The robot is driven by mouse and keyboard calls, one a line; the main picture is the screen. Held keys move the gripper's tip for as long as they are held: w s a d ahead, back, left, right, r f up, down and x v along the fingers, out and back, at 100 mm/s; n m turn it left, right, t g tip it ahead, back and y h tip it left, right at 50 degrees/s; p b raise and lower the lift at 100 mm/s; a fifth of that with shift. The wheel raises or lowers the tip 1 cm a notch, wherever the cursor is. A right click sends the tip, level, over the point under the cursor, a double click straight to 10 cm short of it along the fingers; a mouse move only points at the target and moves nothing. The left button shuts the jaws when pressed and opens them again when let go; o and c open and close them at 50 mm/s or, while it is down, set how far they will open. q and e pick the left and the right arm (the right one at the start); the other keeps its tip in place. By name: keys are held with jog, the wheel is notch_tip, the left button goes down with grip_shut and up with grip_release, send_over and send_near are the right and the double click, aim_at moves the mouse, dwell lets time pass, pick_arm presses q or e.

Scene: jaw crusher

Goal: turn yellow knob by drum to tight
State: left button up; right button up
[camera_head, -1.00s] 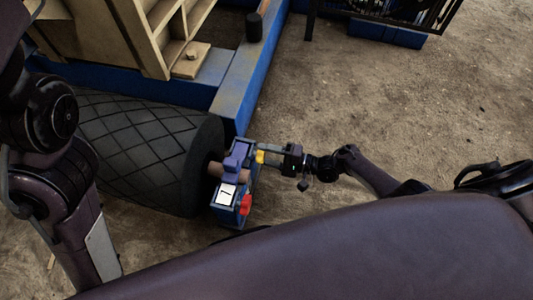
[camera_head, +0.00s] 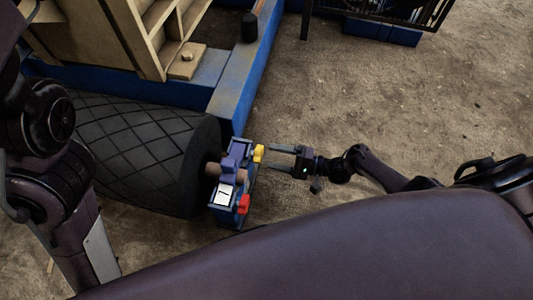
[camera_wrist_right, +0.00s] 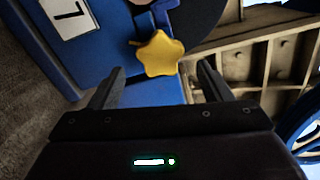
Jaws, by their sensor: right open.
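The yellow knob (camera_head: 258,153) sits on the right side of the blue bearing block (camera_head: 226,214) at the end of the black drum (camera_head: 150,158). In the right wrist view the star-shaped yellow knob (camera_wrist_right: 160,54) lies ahead of and between my finger directions. My right gripper (camera_head: 270,158) is open and empty, just right of the knob and apart from it. Its two fingers also show in the right wrist view (camera_wrist_right: 160,86). My left arm shows at the left, but its gripper is out of view.
A red knob (camera_head: 243,204) sits on the same block, nearer me than the yellow one. A white label (camera_head: 224,195) is on the block's top. The blue frame (camera_head: 240,95) runs behind. Open dirt ground (camera_head: 390,120) lies to the right.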

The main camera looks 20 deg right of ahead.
jog(key=v, duration=0.3)
jog(key=shift+s+d, duration=0.2)
jog(key=shift+d, duration=0.05)
dwell(0.4)
